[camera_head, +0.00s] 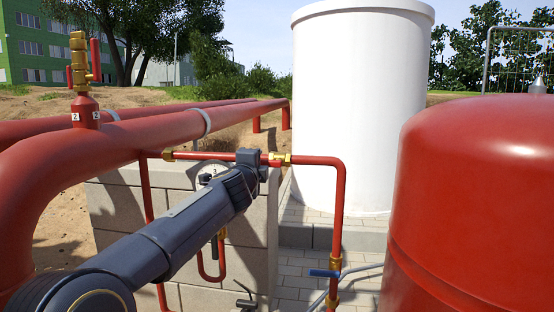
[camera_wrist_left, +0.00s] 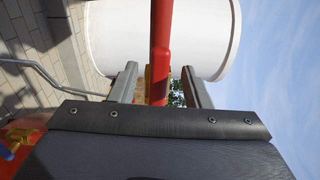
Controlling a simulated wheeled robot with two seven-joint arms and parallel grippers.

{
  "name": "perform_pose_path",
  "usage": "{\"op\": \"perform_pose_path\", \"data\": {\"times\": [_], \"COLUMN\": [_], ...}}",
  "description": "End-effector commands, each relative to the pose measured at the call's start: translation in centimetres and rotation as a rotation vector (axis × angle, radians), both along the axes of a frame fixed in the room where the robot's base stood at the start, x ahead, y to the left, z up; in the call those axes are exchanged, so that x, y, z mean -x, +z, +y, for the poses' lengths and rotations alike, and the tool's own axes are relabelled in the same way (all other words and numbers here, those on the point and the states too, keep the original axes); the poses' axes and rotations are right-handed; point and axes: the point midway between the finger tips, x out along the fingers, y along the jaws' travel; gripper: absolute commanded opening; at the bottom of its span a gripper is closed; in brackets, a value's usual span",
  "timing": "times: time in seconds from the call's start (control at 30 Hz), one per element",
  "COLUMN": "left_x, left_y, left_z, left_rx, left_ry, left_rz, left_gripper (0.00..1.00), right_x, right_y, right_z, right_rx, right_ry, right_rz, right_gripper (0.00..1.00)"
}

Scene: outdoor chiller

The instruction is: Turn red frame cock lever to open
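My left gripper (camera_head: 268,163) is at the horizontal red pipe (camera_head: 318,160), beside a brass fitting (camera_head: 281,158). In the left wrist view its two grey fingers (camera_wrist_left: 160,84) stand apart, one on each side of a red bar (camera_wrist_left: 161,40) that looks like the pipe. Some brass (camera_wrist_left: 148,78) shows between the fingers. I cannot tell whether the fingers touch anything. A red frame cock lever cannot be made out clearly; the gripper hides part of the fitting. My right gripper is not in view.
A blue-handled valve (camera_head: 324,273) sits on the vertical pipe at lower right. A gauge (camera_head: 211,170) is partly behind my left arm. A large red tank (camera_head: 480,210) stands at right, a white tank (camera_head: 362,110) behind. Thick red pipes (camera_head: 130,138) run at left above a block wall (camera_head: 118,208).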

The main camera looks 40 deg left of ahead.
Motion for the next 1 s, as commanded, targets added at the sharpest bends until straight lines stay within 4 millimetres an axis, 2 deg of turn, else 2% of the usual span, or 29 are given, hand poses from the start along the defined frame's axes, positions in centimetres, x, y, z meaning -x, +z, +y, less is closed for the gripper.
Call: {"op": "perform_pose_path", "data": {"times": [0.1, 0.27, 0.3, 0.57, 1.0], "left_x": [0.0, 0.0, 0.0, 0.1, 4.5], "left_y": [0.0, 0.0, 0.0, 0.0, 0.0], "left_z": [0.0, 0.0, 0.0, -0.1, -2.5], "left_rx": [-0.001, -0.002, -0.002, -0.002, -0.003], "left_ry": [0.000, 0.000, 0.000, 0.000, 0.001], "left_rz": [0.000, 0.001, 0.001, 0.001, -0.001], "left_gripper": [0.43, 0.64, 0.65, 0.65, 0.65], "right_x": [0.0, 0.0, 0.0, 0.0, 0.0], "right_y": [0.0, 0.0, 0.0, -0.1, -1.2], "right_z": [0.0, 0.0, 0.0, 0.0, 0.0], "right_rx": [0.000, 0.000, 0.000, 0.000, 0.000], "right_ry": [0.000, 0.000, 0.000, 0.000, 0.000], "right_rz": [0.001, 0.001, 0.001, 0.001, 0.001], "right_gripper": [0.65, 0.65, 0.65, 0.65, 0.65]}}
